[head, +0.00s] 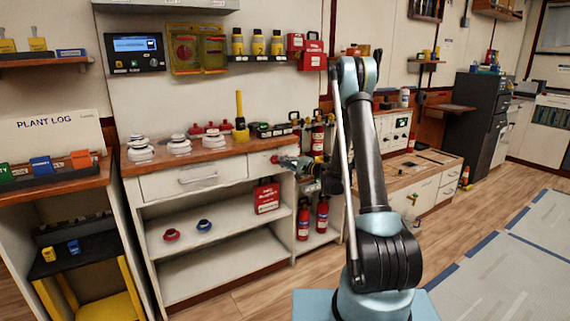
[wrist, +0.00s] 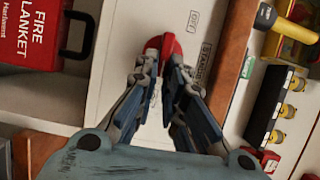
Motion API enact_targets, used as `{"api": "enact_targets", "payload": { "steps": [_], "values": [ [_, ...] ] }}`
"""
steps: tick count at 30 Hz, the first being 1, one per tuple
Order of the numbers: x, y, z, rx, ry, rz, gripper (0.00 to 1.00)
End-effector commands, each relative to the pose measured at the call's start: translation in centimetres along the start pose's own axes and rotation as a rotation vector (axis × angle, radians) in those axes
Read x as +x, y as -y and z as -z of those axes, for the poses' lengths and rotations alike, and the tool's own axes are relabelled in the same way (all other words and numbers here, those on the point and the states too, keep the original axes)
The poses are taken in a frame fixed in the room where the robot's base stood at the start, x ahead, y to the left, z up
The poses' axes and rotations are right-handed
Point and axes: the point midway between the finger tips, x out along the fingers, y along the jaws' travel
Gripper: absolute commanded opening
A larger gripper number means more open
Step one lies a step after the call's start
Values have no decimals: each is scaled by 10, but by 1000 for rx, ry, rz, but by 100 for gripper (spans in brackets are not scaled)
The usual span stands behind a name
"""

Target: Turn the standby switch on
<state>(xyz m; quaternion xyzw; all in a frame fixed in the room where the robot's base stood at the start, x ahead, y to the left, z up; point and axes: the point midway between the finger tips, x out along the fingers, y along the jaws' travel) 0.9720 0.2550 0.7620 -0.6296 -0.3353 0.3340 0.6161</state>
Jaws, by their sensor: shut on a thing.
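A red switch handle (wrist: 168,44) shows between my fingertips in the wrist view, against a white cabinet face (wrist: 125,50). A label starting "STAND" (wrist: 205,62) is printed beside it, partly hidden by a finger. A smaller label (wrist: 193,20) sits further up. My gripper (wrist: 162,62) is shut on the red handle, and its fingers hide part of it. In the head view my gripper (head: 292,162) is at the right end of the counter front, with a bit of the red handle (head: 275,160) at its tip. I cannot tell the handle's exact angle.
A red fire blanket case (head: 267,196) stands on the shelf below and shows at left in the wrist view (wrist: 40,30). The wooden counter (head: 205,158) above carries white stacked insulators and a yellow-handled tool (head: 240,115). Fire extinguishers (head: 322,214) stand right of the cabinet.

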Motion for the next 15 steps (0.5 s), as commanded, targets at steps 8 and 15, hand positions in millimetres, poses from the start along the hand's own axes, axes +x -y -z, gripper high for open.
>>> {"api": "enact_targets", "payload": {
  "steps": [8,15],
  "values": [
    [-1,-3,2,29,-5,10,0],
    [0,-3,2,30,-4,10,0]
  ]
}}
